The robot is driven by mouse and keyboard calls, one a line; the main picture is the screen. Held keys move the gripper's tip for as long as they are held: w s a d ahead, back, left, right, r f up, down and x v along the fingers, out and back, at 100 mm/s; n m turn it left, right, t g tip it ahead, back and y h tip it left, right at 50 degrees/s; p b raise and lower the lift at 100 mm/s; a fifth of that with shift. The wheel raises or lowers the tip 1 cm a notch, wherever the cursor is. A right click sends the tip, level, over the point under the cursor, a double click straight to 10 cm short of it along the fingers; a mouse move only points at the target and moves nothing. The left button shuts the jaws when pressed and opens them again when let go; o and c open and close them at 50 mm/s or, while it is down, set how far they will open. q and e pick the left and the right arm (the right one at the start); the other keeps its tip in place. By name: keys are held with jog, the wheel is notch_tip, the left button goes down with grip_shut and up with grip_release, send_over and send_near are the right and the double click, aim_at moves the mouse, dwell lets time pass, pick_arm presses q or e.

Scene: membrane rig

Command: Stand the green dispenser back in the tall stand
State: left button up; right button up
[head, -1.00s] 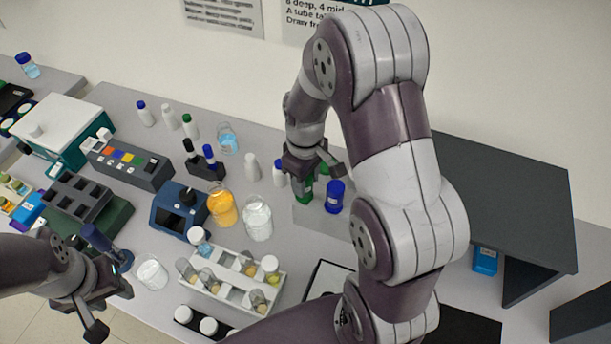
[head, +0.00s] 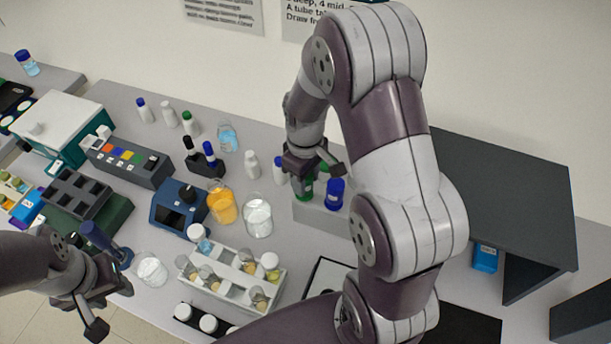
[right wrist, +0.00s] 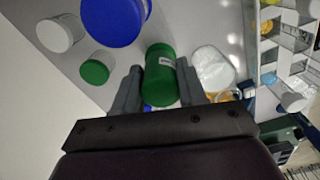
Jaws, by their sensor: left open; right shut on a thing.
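The green dispenser (head: 304,191) is between the fingers of my right gripper (head: 313,172), which is shut on it. It shows upright at the pale grey block-shaped stand (head: 318,217); my gripper and arm hide part of it, and I cannot tell whether it is fully seated. A blue dispenser (head: 335,194) stands in the same block, just right of the green one. In the right wrist view the green dispenser (right wrist: 160,74) sits between both fingers, with a large blue top (right wrist: 112,20) nearby. My left gripper (head: 110,308) is open and empty at the lower left.
A dark stand (head: 212,170) holds black and blue items. An orange-filled jar (head: 221,207), a clear jar (head: 258,218) and a white tube rack (head: 225,288) stand left of the block. A dark raised shelf (head: 510,205) is to the right.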

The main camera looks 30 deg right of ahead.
jog(key=o, duration=1.3)
jog(key=shift+c, duration=0.2)
notch_tip(320, 180, up, 10)
jog(key=shift+r+b, duration=0.2)
jog(key=shift+b, duration=0.6)
notch_tip(320, 180, up, 2)
jog(key=shift+r+p, duration=0.15)
jog(key=shift+p, duration=0.85)
